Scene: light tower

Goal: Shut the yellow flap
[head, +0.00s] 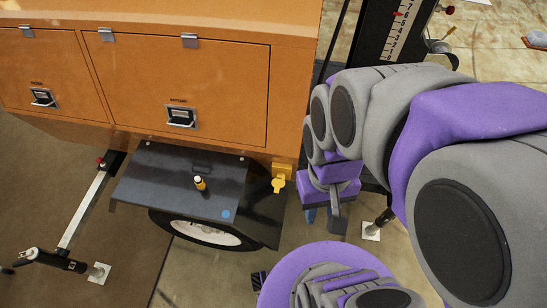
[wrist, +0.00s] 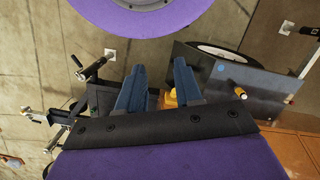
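The yellow flap (head: 278,184) is small and sits at the lower right corner of the orange trailer box, below a yellow housing (head: 282,170). It appears to stick out from the housing, but its exact angle is too small to tell. In the wrist view, a yellow part (wrist: 171,98) shows between my fingers, close to the right one, partly hidden by that finger and the gripper body. My gripper (wrist: 157,75) has its two blue fingers spread apart with nothing held. In the head view my gripper (head: 323,217) points down, to the right of the flap and apart from it.
The orange trailer (head: 190,85) has closed doors with black latches. A dark fender (head: 170,185) over the wheel (head: 205,234) carries a small yellow-and-black bottle-like item (head: 200,183). A stabiliser leg (head: 85,210) stands at left. The tower mast (head: 385,35) rises behind my arm.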

